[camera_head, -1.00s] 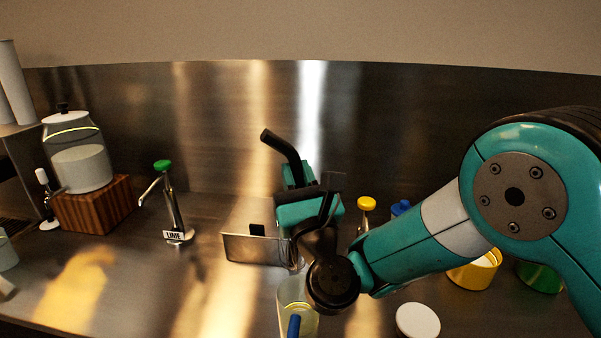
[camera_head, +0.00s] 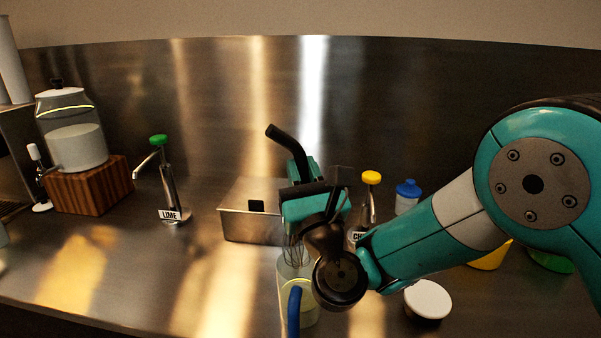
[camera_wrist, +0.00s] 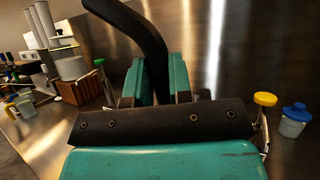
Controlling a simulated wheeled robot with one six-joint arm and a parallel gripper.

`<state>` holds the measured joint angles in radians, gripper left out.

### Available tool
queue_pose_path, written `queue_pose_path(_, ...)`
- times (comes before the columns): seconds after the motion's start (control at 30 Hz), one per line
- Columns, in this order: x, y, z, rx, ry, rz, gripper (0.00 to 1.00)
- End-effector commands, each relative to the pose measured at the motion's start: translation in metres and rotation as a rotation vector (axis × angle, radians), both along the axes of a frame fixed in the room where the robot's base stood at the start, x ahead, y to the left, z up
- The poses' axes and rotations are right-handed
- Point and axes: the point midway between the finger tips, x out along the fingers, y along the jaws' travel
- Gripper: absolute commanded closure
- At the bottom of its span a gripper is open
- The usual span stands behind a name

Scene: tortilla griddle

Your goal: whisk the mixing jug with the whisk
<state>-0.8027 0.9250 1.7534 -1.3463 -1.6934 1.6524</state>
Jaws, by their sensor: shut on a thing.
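My gripper (camera_head: 303,172) is shut on the whisk. The whisk's black bent handle (camera_head: 284,144) sticks up above the teal fingers, and it also shows in the wrist view (camera_wrist: 140,32). The whisk's wires (camera_head: 292,250) hang below the gripper at the mouth of the mixing jug. The mixing jug (camera_head: 284,290) is clear, with a blue handle (camera_head: 294,312) towards me and pale yellowish content. My arm's dark wrist hides the jug's right side. How deep the wires reach into the jug cannot be told.
A steel bin (camera_head: 240,228) stands behind and left of the jug. A lime pump (camera_head: 170,190) is further left. A yellow-topped pump (camera_head: 371,178) and a blue-lidded container (camera_head: 407,196) stand behind my arm. A white-lidded pot (camera_head: 428,299) is right of the jug.

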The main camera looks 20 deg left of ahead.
Motion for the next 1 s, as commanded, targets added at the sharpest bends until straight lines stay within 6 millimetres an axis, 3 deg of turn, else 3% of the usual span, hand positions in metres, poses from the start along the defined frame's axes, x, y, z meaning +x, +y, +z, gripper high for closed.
queue_pose_path(1.0,0.002,-0.008,-0.08,0.0,0.0,-0.001,1.0)
